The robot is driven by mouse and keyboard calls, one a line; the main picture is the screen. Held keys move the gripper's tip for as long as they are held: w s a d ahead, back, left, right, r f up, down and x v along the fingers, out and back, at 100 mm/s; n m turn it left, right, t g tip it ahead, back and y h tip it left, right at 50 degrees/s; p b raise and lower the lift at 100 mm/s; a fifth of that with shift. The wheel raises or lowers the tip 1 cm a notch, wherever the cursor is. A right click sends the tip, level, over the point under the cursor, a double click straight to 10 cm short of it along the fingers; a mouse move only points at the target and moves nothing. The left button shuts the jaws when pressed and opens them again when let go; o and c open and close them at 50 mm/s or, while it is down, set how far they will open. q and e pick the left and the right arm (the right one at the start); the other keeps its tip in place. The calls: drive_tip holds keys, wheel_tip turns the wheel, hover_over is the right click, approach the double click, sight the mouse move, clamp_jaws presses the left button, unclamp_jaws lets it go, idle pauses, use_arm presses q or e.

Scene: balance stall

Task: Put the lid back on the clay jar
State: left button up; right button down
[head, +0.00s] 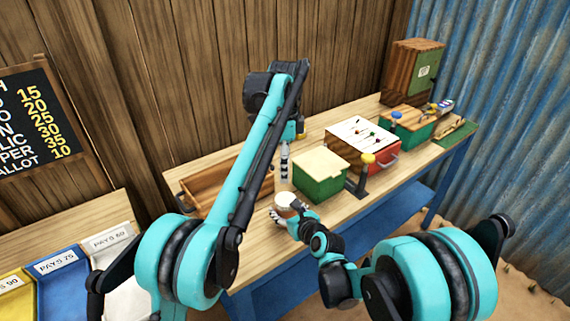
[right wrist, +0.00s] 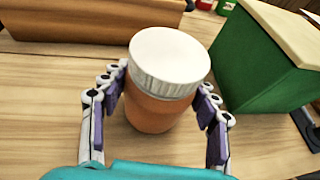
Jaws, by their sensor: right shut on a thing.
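The clay jar (right wrist: 148,113) is orange-brown and upright on the table, with its white ribbed lid (right wrist: 167,55) on its top in the right wrist view. I cannot tell whether the lid is fully seated. In the head view the pale lid (head: 286,199) shows near the table's front edge, with most of the jar hidden. My right gripper (right wrist: 163,100) is shut on the jar, one finger on each side of its body below the lid. My left gripper (head: 285,165) points down behind the jar, apart from it; its fingers are too small to read.
A green box (head: 318,178) with a pale top stands close right of the jar. A wooden tray (head: 228,180) lies behind to the left. Bare tabletop lies left of the jar.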

drive_tip(key=shift+c, duration=1.9)
unclamp_jaws()
drive_tip(key=v, duration=1.2)
